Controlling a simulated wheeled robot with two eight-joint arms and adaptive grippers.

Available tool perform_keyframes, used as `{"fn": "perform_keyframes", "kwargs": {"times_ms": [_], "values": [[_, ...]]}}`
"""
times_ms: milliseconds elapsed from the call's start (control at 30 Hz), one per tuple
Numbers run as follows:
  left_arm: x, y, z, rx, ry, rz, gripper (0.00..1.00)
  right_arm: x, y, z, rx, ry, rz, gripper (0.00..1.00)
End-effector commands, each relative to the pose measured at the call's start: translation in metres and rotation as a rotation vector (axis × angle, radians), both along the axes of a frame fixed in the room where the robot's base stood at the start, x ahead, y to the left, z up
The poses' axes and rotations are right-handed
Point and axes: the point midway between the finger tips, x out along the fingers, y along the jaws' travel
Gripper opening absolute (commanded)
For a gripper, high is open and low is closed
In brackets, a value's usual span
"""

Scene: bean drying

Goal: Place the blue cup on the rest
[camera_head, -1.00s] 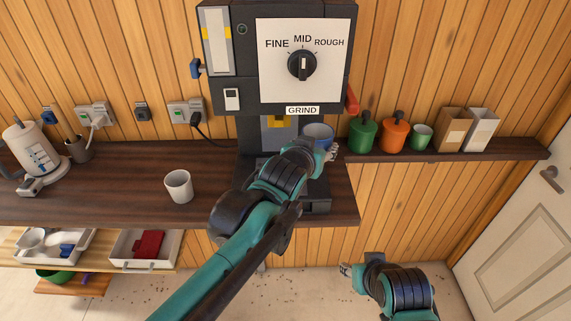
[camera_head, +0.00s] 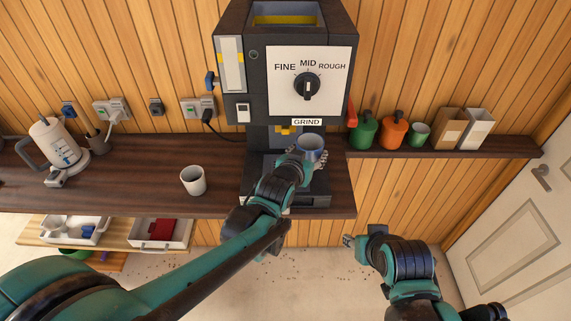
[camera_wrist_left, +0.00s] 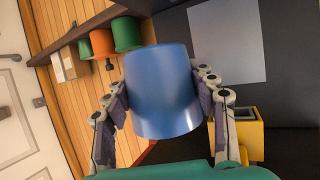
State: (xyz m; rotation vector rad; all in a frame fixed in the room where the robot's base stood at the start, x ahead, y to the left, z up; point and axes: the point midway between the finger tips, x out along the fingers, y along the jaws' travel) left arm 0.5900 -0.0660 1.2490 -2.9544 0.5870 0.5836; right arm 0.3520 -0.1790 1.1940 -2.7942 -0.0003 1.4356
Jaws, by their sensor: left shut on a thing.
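The blue cup (camera_head: 310,146) is in my left gripper (camera_head: 306,158), in front of the grinder's lower opening in the head view. In the left wrist view the blue cup (camera_wrist_left: 162,92) fills the middle, with the fingers of my left gripper (camera_wrist_left: 165,108) shut on its two sides. The grinder (camera_head: 285,75) is a dark machine with a dial plate. Its dark base (camera_head: 318,201) lies below the cup, partly hidden by my left arm. A yellow part (camera_wrist_left: 249,132) shows beside the cup in the wrist view. My right gripper (camera_head: 348,241) is low at the right, away from the counter; its fingers are too small to judge.
A white cup (camera_head: 193,181) stands on the dark counter (camera_head: 130,188) left of the grinder. A kettle (camera_head: 52,150) is at the far left. The right shelf (camera_head: 440,150) holds a green canister (camera_head: 364,131), an orange canister (camera_head: 394,134), a green cup (camera_head: 419,134) and boxes.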

Motion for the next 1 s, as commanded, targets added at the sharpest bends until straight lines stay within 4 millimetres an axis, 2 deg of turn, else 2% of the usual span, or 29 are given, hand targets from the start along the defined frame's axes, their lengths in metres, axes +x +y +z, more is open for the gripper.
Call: {"fn": "perform_keyframes", "kwargs": {"times_ms": [33, 200, 367, 500, 733, 1000], "values": [[0.009, 0.013, -0.01, -0.003, -0.001, 0.008, 0.24, 0.0, 0.0, -0.004, 0.0, 0.0, 0.0, 0.4], [0.03, 0.045, -0.033, -0.003, -0.001, 0.007, 0.24, 0.0, 0.0, -0.009, 0.0, 0.0, 0.0, 0.4], [0.042, 0.063, -0.045, -0.001, -0.002, 0.004, 0.24, 0.0, 0.0, -0.012, 0.0, 0.0, 0.0, 0.4], [0.045, 0.066, -0.052, -0.001, -0.002, 0.0, 0.24, 0.0, 0.0, -0.013, 0.0, 0.0, 0.0, 0.4], [0.045, 0.066, -0.085, 0.0, -0.002, 0.0, 0.24, 0.0, 0.0, -0.021, 0.0, 0.0, 0.0, 0.4], [0.044, 0.066, -0.087, 0.0, -0.002, 0.0, 0.24, 0.0, 0.0, -0.021, 0.0, 0.0, 0.0, 0.4]]}}
